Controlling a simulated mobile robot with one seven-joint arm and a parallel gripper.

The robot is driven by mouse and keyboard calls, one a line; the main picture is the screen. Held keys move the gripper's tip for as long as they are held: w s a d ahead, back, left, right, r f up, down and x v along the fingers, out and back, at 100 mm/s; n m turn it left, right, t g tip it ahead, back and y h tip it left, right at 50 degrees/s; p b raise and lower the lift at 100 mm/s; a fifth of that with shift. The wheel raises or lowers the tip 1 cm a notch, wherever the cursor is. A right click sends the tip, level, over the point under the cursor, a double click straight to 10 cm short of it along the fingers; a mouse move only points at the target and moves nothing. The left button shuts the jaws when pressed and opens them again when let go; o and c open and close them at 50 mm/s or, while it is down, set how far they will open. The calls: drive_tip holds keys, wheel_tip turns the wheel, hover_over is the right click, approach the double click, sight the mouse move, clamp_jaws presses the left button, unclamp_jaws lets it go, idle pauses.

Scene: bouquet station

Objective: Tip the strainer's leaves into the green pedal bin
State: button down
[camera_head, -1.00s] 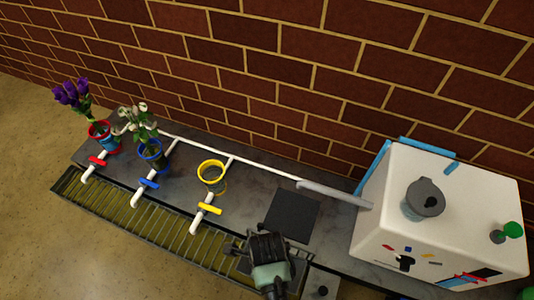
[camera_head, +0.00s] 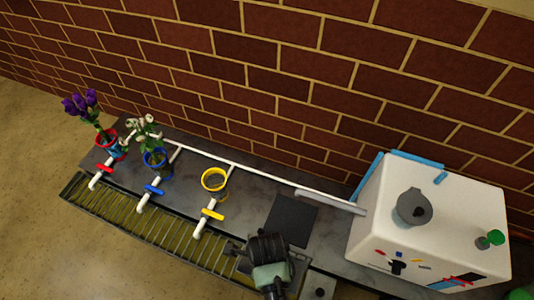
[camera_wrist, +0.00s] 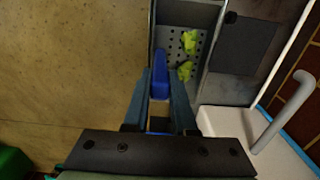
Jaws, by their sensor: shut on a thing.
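In the wrist view, the strainer (camera_wrist: 174,48) is a grey perforated tray between grey walls, with green leaves (camera_wrist: 188,42) lying in it. My gripper (camera_wrist: 161,84) is shut on its blue handle (camera_wrist: 160,66), at the strainer's near left. I cannot tell whether the strainer is lifted or still resting. In the head view my gripper's fingertips and the strainer are hidden beneath my dark wrist. A green surface at the bottom right of the head view (camera_head: 520,294), perhaps the pedal bin, is mostly cut off. Green also shows at the wrist view's bottom left corner (camera_wrist: 12,163).
A white box (camera_head: 440,225) with a grey lidded pot (camera_head: 413,207) stands on the counter's right. Red, blue and yellow ring holders (camera_head: 213,180) line the counter, two with flowers. A slatted trough (camera_head: 150,230) runs along the front. A brick wall stands behind.

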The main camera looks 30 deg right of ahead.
drive_tip(key=shift+r+p, duration=2.9)
drive_tip(key=shift+p, duration=0.2)
